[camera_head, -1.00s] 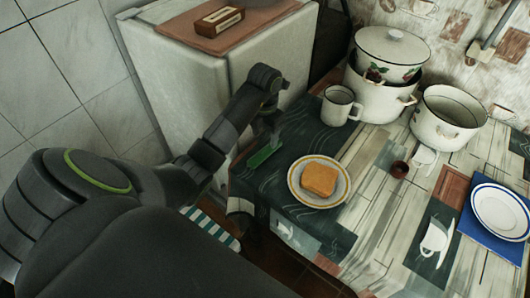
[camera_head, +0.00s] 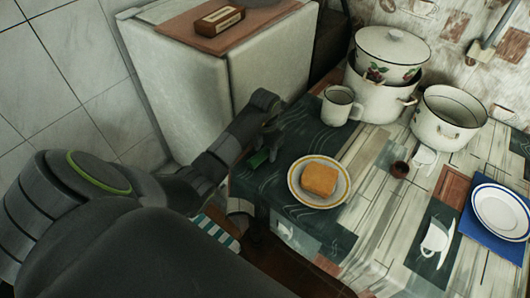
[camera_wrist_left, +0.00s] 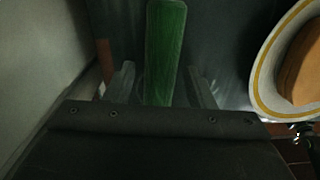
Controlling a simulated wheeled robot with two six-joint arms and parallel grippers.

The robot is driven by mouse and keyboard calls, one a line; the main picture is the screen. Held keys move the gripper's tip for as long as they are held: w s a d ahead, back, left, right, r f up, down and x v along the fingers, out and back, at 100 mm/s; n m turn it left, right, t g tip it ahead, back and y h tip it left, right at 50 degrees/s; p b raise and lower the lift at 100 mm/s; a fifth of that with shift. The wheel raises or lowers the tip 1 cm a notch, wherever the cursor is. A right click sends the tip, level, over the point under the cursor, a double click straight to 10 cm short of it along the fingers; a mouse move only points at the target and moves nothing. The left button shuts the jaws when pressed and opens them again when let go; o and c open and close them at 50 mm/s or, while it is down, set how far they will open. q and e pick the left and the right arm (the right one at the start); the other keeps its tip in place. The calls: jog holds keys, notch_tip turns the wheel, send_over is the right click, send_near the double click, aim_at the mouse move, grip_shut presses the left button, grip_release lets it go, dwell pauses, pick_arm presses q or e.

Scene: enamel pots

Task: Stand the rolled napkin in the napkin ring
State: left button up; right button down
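The green rolled napkin (camera_head: 258,159) lies on the dark part of the tablecloth near the table's left edge, partly hidden by my gripper. My left gripper (camera_head: 266,151) is low over it, pointing down. In the left wrist view the napkin (camera_wrist_left: 165,45) lies between the two fingers, with a gap on each side, so the gripper is open. A small round brown piece (camera_head: 400,169), apparently the napkin ring, stands on the table right of the plate.
A plate (camera_head: 299,201) with an orange-brown food piece sits close right of my left gripper. A white mug (camera_head: 338,107) stands behind it. Enamel pots (camera_head: 378,98) and an open pot (camera_head: 447,122) stand at the back. A blue-rimmed plate (camera_head: 501,212) lies on the right.

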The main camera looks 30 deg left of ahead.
aim_at(265, 150)
pick_arm(q)
jog(key=c, duration=0.7)
jog(key=shift+c, duration=0.8)
notch_tip(265, 150, up, 9)
jog(key=shift+f, duration=0.2)
jog(key=shift+r+p, duration=0.75)
jog(key=shift+p, duration=0.2)
jog(key=shift+f, duration=0.1)
